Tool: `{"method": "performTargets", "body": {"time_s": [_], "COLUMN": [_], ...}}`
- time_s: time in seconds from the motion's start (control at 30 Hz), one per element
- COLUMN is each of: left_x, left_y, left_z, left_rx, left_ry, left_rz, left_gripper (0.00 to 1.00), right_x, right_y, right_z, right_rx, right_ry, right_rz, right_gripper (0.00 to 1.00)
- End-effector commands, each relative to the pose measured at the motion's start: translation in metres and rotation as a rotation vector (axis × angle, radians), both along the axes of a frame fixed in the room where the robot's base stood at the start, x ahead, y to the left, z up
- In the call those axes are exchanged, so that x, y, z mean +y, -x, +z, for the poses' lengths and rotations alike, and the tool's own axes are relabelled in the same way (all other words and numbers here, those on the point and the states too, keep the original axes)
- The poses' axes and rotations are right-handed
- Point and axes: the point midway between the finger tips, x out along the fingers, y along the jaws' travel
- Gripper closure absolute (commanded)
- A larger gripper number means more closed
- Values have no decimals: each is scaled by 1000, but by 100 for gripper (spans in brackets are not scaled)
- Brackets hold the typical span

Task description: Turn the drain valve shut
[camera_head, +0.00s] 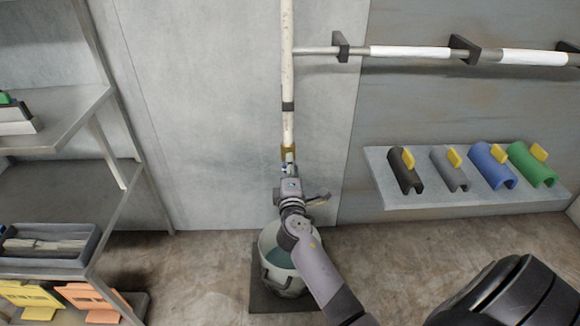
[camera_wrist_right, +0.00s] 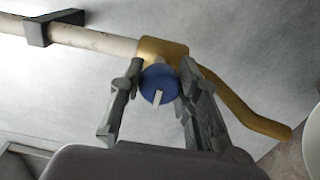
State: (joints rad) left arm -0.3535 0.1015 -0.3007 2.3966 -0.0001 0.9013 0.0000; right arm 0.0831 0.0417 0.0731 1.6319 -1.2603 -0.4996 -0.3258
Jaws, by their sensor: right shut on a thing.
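The drain valve shows in the right wrist view as a blue round knob (camera_wrist_right: 157,76) with a pale bar on its face. It sits on a brass body (camera_wrist_right: 165,49) with a curved brass spout (camera_wrist_right: 245,110). My right gripper (camera_wrist_right: 155,92) is shut on the knob, one finger on each side of it. In the head view the brass fitting (camera_head: 289,150) is at the lower end of the white vertical pipe (camera_head: 288,75). My right gripper (camera_head: 289,168) reaches up to it and hides most of the knob. My left gripper is not in view.
A grey bucket (camera_head: 272,245) with bluish liquid stands on a dark mat (camera_head: 262,295) below the valve. A wall shelf (camera_head: 440,195) at right holds several coloured half-pipe pieces. Shelving (camera_head: 60,125) stands at left. A horizontal pipe (camera_head: 410,52) crosses the upper right wall.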

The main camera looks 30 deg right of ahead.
Motion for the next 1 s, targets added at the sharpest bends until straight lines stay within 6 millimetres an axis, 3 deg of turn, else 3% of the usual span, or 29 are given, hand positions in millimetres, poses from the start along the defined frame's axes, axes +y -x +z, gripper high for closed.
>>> {"method": "performTargets", "body": {"time_s": [0.3, 0.33, 0.6, 1.0], "left_x": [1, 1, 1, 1], "left_y": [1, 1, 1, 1], "left_z": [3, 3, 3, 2], "left_rx": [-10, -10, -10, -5], "left_ry": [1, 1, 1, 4], "left_rz": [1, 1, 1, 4], "left_gripper": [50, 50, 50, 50], "right_x": [1, 1, 0, 4], "right_y": [-1, -1, 0, 6], "right_z": [1, 1, 0, -1], "right_rx": [-1, -1, -1, 1], "right_ry": [2, 2, 1, -1], "right_rz": [4, 4, 2, 1], "right_gripper": [98, 68, 50, 49]}}
